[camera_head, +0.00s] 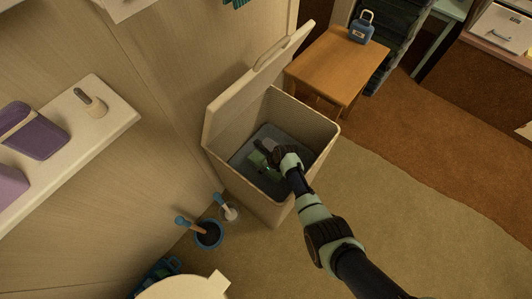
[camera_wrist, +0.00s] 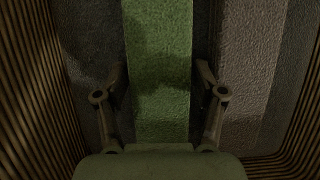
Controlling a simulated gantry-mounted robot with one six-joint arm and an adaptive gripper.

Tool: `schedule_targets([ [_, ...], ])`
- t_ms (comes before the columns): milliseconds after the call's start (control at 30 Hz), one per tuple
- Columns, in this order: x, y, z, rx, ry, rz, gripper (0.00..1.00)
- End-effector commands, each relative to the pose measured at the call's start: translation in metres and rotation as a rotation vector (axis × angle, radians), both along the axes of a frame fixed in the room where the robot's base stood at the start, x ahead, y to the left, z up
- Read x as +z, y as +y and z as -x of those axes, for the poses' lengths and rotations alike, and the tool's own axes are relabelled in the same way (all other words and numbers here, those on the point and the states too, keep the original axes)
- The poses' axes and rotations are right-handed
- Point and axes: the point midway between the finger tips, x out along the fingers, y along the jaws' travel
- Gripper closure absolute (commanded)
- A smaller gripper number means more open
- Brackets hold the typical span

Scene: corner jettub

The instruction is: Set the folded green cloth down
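The folded green cloth (camera_head: 259,161) is inside the tall bin, partly hidden by my gripper. In the wrist view the green cloth (camera_wrist: 160,105) is a long strip in the middle of the picture, partly in shadow. My gripper (camera_head: 268,158) reaches down into the bin over the cloth. Its two fingers (camera_wrist: 161,85) stand wide apart, one at each side of the green strip, and I see no clear grip on it. The cloth's underside and the fingertips' contact are hidden.
The cream bin (camera_head: 303,112) has steep walls around my gripper and its lid (camera_head: 245,90) stands open at the left. Grey and tan bands (camera_wrist: 254,75) flank the green. A wooden table (camera_head: 338,68) stands behind; a blue pot (camera_head: 209,235) is at front left.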

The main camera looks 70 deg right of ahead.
Motion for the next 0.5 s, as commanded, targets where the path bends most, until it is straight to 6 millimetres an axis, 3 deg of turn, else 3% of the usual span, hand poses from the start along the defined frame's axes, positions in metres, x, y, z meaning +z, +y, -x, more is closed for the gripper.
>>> schedule_targets([
  [267,0.004,0.000,0.000,0.000,0.000,0.000,0.30],
  [367,0.017,0.001,0.004,0.000,-0.001,0.001,0.30],
  [500,0.050,0.006,0.015,-0.001,-0.001,0.002,0.30],
])
